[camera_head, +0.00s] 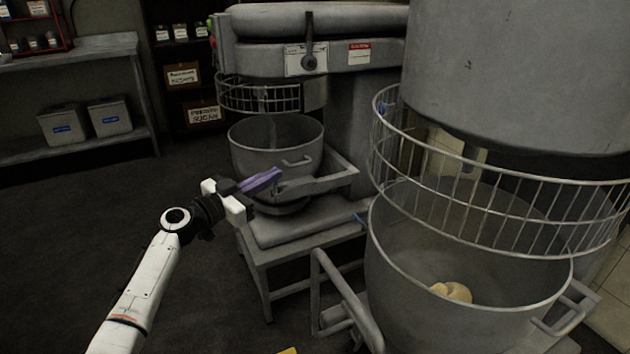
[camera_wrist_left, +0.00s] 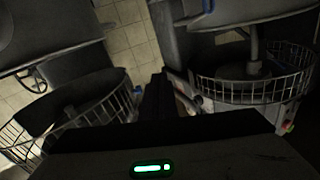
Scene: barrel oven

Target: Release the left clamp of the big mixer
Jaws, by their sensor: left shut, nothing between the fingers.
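The big mixer (camera_head: 520,75) fills the right side of the head view, with a wire guard above its wide metal bowl (camera_head: 470,280). In the left wrist view the fingers (camera_wrist_left: 157,100) are dark. My right gripper is not in view.
The smaller mixer (camera_head: 365,110) with its own bowl (camera_head: 265,150) stands behind the gripper. A pale lump of dough (camera_head: 452,291) lies in the big bowl. A metal tube frame (camera_head: 335,285) stands left of that bowl. The dark floor at left is clear.

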